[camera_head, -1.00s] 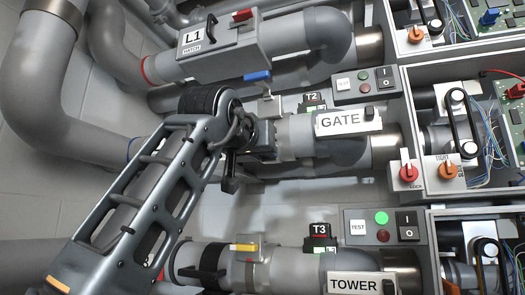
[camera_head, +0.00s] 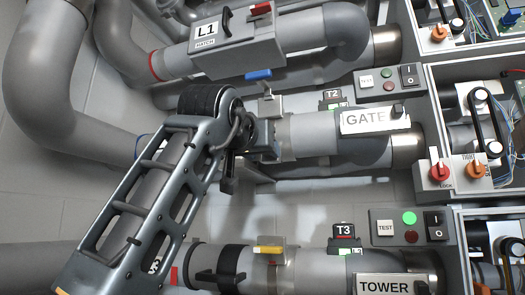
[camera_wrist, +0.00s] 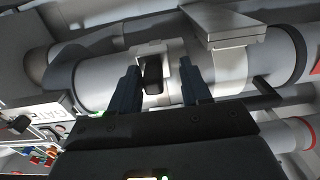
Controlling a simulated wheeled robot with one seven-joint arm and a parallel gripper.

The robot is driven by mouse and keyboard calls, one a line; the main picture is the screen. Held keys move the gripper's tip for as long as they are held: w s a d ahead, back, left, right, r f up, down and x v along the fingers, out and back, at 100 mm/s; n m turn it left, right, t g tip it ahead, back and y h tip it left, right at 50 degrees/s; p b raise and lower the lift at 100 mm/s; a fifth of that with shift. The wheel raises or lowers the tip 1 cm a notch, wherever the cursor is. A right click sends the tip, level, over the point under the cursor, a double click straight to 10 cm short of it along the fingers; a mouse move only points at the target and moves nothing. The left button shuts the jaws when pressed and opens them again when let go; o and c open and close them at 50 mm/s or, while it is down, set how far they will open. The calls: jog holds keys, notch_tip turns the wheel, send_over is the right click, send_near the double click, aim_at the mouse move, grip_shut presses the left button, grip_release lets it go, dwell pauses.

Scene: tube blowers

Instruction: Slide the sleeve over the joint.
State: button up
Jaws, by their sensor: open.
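The pale sleeve (camera_head: 287,137) sits around the grey pipe of the GATE line, left of the GATE label (camera_head: 375,121). My gripper (camera_head: 252,140) is at the sleeve's near side. In the wrist view, my gripper (camera_wrist: 158,85) is open, with one finger on each side of a pale bracket (camera_wrist: 152,62) on the pipe. I cannot tell whether the fingers touch it. My arm hides the pipe left of the sleeve, and the joint cannot be made out clearly.
The L1 hatch pipe (camera_head: 240,40) runs above. The TOWER line below carries a black ring (camera_head: 232,262) and a collar with a yellow lever (camera_head: 269,250). Control boxes with switches, including a red LOCK knob (camera_head: 439,171), stand at the right.

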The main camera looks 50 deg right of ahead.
jog(key=b+v, duration=0.2)
jog(key=v, duration=0.5)
jog(key=shift+s+a, duration=0.15)
jog(key=shift+a, duration=0.2)
